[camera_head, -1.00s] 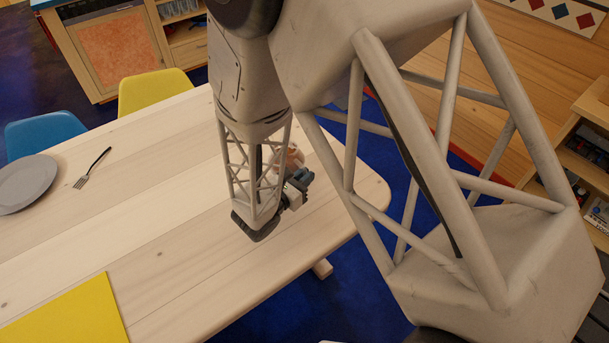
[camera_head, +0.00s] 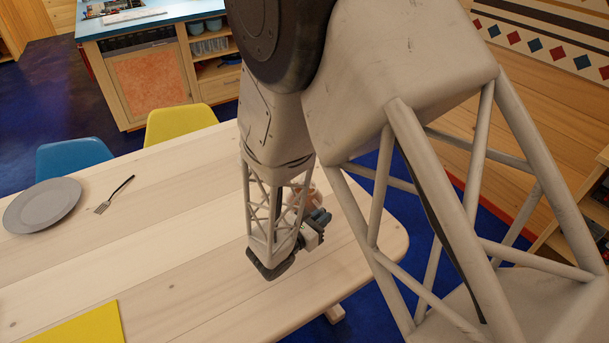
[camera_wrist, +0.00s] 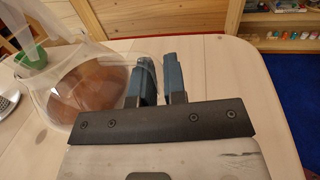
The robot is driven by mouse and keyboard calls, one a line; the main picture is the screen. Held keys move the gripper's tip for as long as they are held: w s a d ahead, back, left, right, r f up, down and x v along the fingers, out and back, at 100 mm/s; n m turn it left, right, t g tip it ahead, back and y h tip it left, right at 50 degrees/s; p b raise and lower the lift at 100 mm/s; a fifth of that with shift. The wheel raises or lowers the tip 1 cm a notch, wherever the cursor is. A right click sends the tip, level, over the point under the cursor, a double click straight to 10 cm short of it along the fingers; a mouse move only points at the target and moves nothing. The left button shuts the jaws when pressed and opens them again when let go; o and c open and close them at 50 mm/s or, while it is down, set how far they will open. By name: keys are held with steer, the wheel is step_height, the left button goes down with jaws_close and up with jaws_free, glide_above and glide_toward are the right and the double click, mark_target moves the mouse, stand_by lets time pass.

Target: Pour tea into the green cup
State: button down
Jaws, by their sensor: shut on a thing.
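A clear glass teapot (camera_wrist: 92,85) with brown tea inside fills the left of the wrist view. In the head view the teapot (camera_head: 300,196) is mostly hidden behind my arm. My gripper (camera_wrist: 160,82) is shut on the teapot at its right side; in the head view the gripper (camera_head: 314,228) is over the table near its right end. The green cup (camera_wrist: 32,60) shows at the upper left of the wrist view, beyond the teapot, and overlaps its spout side in the picture. I cannot tell whether spout and cup touch. The cup is hidden in the head view.
The pale wooden table (camera_head: 190,235) is largely bare. It bears a grey plate (camera_head: 42,205), a fork (camera_head: 114,195) and a yellow mat (camera_head: 75,328). A blue chair (camera_head: 72,155) and a yellow chair (camera_head: 180,122) stand at the far edge. A metal item (camera_wrist: 8,103) lies left of the teapot.

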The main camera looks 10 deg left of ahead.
steer(key=w+a+r+n, duration=0.1)
steer(key=w+a+r, duration=0.2)
steer(key=w, duration=0.7)
steer(key=w+a+r+n, duration=0.1)
steer(key=w+a+r, duration=0.2)
steer(key=w, duration=0.8)
steer(key=w+a+r+n, duration=0.1)
steer(key=w+a+r, duration=0.3)
steer(key=w, duration=0.6)
steer(key=shift+w+a+g, duration=0.2)
steer(key=shift+a+g, duration=0.1)
steer(key=shift+a, duration=0.35)
steer(key=shift+w+a+r+n+g+y, duration=0.15)
steer(key=shift+r+n, duration=0.45)
steer(key=shift+n, duration=0.3)
steer(key=shift+w+a+r+n+g+y, duration=0.15)
steer(key=shift+r+n, duration=0.4)
steer(key=shift+n, duration=0.35)
steer(key=shift+w+a+r+n+g, duration=0.15)
steer(key=shift+r+n, duration=0.2)
steer(key=shift+n, duration=0.1)
steer(key=shift+w+a+r+n+g, duration=0.1)
steer(key=shift+a+r+n+g, duration=0.05)
steer(key=shift+r+n, duration=0.25)
steer(key=shift+w+a+r+n, duration=0.3)
steer(key=shift+w+a+n, duration=0.05)
steer(key=shift+n, duration=0.5)
stand_by(0.8)
